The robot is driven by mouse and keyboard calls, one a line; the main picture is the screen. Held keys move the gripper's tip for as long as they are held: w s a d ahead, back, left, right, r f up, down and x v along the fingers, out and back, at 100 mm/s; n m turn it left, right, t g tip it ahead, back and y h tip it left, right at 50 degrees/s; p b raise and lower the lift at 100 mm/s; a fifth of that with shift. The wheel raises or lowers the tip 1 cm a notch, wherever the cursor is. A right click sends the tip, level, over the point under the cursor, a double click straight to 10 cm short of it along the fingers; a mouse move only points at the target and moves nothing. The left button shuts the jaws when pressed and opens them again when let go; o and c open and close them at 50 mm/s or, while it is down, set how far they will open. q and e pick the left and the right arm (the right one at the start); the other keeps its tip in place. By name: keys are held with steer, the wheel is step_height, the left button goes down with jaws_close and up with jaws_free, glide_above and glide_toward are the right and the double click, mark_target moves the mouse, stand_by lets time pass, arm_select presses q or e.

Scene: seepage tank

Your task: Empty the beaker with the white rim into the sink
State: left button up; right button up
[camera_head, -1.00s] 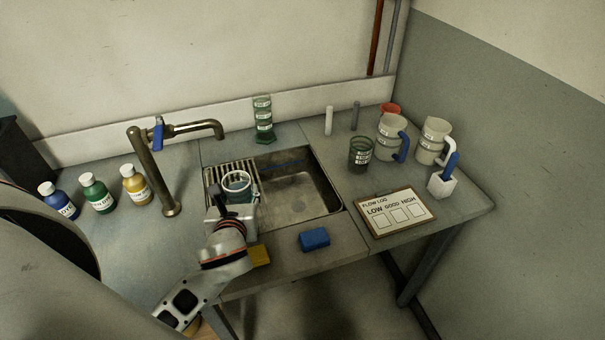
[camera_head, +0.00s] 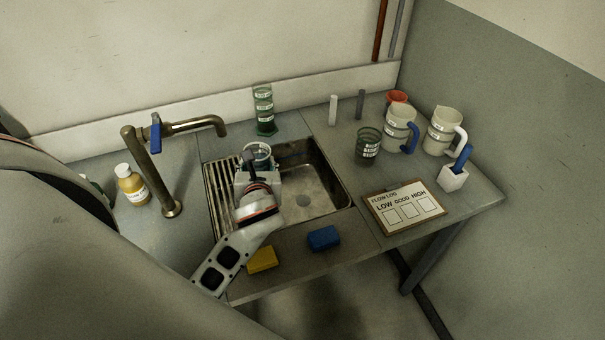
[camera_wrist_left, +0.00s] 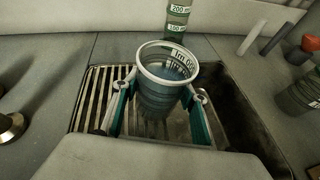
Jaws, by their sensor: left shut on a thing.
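My left gripper (camera_head: 257,168) is shut on the beaker with the white rim (camera_head: 257,152). In the left wrist view the beaker (camera_wrist_left: 163,90) is between the two fingers of the gripper (camera_wrist_left: 160,110). It is translucent, with a white rim and a label, and looks about upright; bluish contents seem to show inside. The beaker is over the sink (camera_head: 325,198), near where the ribbed drainer on the left meets the open basin. The gripper hides its lower part in the head view. My right gripper is not in view.
A brass tap (camera_head: 152,170) stands left of the sink. A green graduated cylinder (camera_head: 264,110) stands behind it. A yellow sponge (camera_head: 262,259) and a blue sponge (camera_head: 323,238) lie in front. A dark green beaker (camera_head: 367,147), jugs and a clipboard (camera_head: 404,207) are on the right.

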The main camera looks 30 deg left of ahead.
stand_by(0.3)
arm_select(q)
steer(key=shift+n, duration=0.4)
steer(key=w+d, duration=0.3)
steer(key=d, duration=0.4)
steer(key=w+d, duration=0.3)
steer(key=d, duration=0.4)
steer(key=w+d, duration=0.4)
steer(key=d, duration=0.3)
steer(key=shift+f, duration=0.15)
steer(key=shift+a+h, duration=0.1)
steer(key=shift+h, duration=0.2)
steer(key=a+n+h, duration=0.2)
steer(key=a+r+n+h, duration=0.1)
steer(key=shift+s+n+h, duration=0.3)
steer(key=shift+s+a+r+n+h, duration=0.1)
steer(key=shift+a+r+n+h, duration=0.2)
steer(key=shift+a+h, duration=0.1)
steer(key=shift+a+f+n+t+h, duration=0.1)
steer(key=shift+f+n+t+h, duration=0.3)
steer(key=shift+f+n+h, duration=0.5)
stand_by(1.4)
